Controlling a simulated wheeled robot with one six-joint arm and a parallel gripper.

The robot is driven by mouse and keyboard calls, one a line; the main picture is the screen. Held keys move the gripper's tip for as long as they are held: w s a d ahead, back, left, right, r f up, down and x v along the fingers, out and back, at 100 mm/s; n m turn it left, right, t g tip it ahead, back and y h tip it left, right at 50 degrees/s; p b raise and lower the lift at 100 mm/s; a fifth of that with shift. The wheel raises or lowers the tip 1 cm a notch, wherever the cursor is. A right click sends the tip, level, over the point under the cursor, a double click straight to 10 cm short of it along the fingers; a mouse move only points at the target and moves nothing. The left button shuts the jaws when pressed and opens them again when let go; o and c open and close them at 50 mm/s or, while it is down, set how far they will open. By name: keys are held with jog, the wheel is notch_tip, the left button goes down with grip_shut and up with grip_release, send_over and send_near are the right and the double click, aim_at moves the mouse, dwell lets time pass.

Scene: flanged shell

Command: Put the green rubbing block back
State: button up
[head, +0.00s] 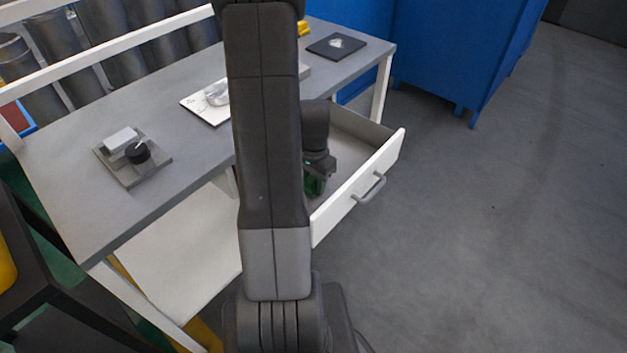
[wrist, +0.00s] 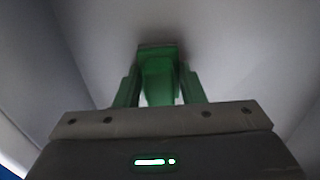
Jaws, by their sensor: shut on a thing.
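The green rubbing block (wrist: 158,72) is between the fingers of my gripper (wrist: 159,88) in the wrist view, and the gripper is shut on it. In the head view, green (head: 315,186) shows at the lower end of my gripper, inside the open drawer (head: 352,196). The block is low over the drawer's pale floor. I cannot tell whether it touches the floor. My arm hides the left part of the drawer in the head view.
The drawer has a white front with a grey handle (head: 371,188). On the grey bench top (head: 190,163) are a fixture with a black knob (head: 138,153), a white sheet with a clear item (head: 216,94), and a dark mat (head: 322,50). Blue cabinets stand behind. The floor at right is clear.

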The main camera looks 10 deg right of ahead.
jog(key=o, duration=1.1)
notch_tip(320, 180, up, 12)
jog(key=shift+r+p, duration=0.15)
jog(key=shift+p, duration=0.8)
